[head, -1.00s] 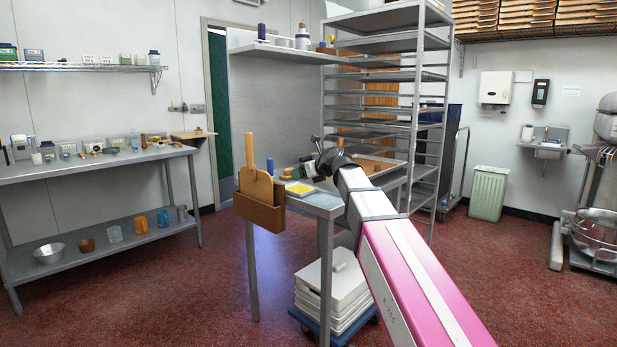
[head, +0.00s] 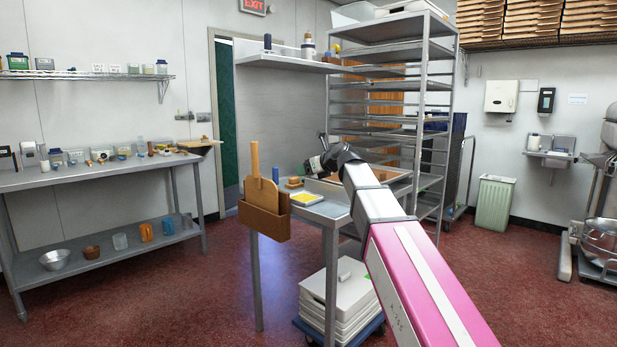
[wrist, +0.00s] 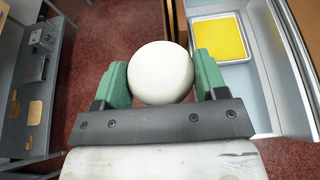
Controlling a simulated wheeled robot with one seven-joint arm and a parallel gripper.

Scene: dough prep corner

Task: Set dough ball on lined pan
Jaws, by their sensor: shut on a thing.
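A white, round dough ball (wrist: 161,73) sits between the green fingers of my gripper (wrist: 162,80) in the wrist view. The fingers are shut on it from both sides. In the head view my gripper (head: 317,164) is above the metal table, and the ball cannot be made out there. A large shallow pan (head: 334,190) with a brownish inside lies on the table, partly behind my arm. In the wrist view a similar brown surface shows at the right edge. I cannot tell for sure that this is the lined pan.
A small white tray with a yellow inside (head: 305,198) lies at the table's near left; it also shows in the wrist view (wrist: 222,40). A brown holder with a wooden handle (head: 264,217) hangs on the table's left side. A tall rack (head: 440,100) stands behind. Red floor at left is clear.

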